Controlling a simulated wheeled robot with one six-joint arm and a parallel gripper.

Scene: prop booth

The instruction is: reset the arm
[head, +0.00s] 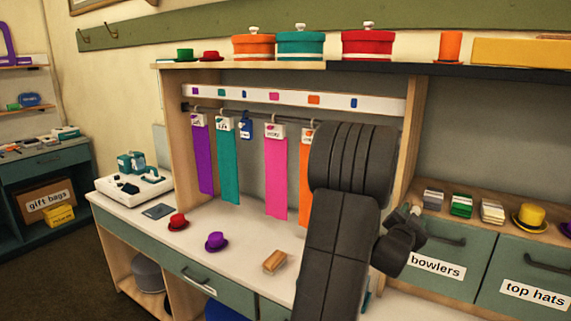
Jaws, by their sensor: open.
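My own dark grey arm rises from the bottom edge, right of centre, in the head view. Its thick ribbed joint stands in front of the right part of the shelf unit. A smaller dark part of my arm juts out to the right, near the drawer labelled "bowlers" (437,266). The arm covers part of the white counter (240,262) and part of an orange ribbon (305,190).
On the counter are a red hat (178,222), a purple hat (216,241) and a wooden block (274,261). Ribbons such as the pink one (276,175) hang from a rail. Hat boxes (300,45) stand on top. A yellow hat (529,216) is at right.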

